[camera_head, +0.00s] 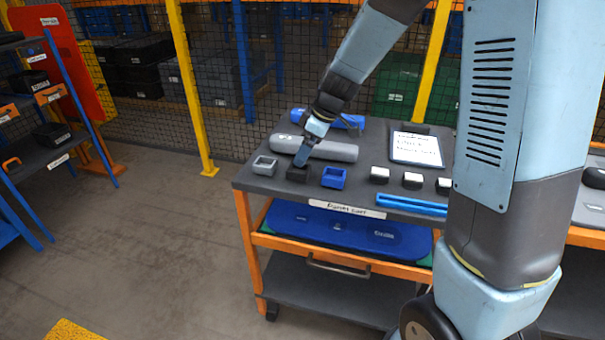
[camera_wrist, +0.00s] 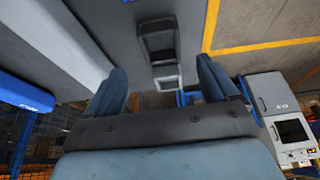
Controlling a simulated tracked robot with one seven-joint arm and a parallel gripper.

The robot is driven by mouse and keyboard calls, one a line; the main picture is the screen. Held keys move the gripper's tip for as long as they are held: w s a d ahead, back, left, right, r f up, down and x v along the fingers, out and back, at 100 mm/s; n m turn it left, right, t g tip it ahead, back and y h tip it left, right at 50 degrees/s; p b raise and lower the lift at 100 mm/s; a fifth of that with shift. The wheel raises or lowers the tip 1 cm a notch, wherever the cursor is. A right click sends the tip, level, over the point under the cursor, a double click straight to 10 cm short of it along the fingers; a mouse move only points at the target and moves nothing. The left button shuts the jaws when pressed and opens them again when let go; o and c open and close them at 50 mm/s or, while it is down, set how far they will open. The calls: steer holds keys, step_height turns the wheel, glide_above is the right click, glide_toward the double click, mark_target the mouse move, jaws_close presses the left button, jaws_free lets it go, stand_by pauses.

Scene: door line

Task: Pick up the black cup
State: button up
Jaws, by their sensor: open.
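The black cup (camera_head: 298,174) stands on the top of the dark cart (camera_head: 262,184), between a grey cup (camera_head: 264,166) and a blue cup (camera_head: 333,178). My gripper (camera_head: 303,156) points down at the black cup from just above it in the head view. Its fingers partly cover the cup's rim there. In the wrist view my gripper (camera_wrist: 160,67) has its two fingers well apart. A dark open-topped cup (camera_wrist: 158,57) shows between and beyond the fingertips, with a lighter one below it. I cannot tell whether the fingers touch the black cup.
A grey cylinder (camera_head: 330,150) lies close behind the cups, with a blue object (camera_head: 345,121) behind it. Several white-topped dark blocks (camera_head: 379,175), a blue tray (camera_head: 412,205) and a written board (camera_head: 417,149) are to the right. A mesh fence (camera_head: 225,110) stands behind the cart.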

mark_target(296, 168)
steer(key=shift+s+x, duration=0.15)
steer(key=shift+x, duration=1.7)
steer(key=shift+s+x, duration=0.15)
steer(key=shift+x, duration=1.7)
steer(key=c, duration=1)
steer(key=shift+c, duration=0.2)
steer(key=shift+r, duration=0.55)
step_height(296, 168, up, 2)
steer(key=shift+d+r, duration=0.2)
steer(key=shift+r, duration=0.05)
steer(key=s+d+r, duration=0.9)
steer(key=shift+s+d+r, duration=0.2)
steer(key=shift+s+d, duration=0.15)
steer(key=shift+d, duration=0.05)
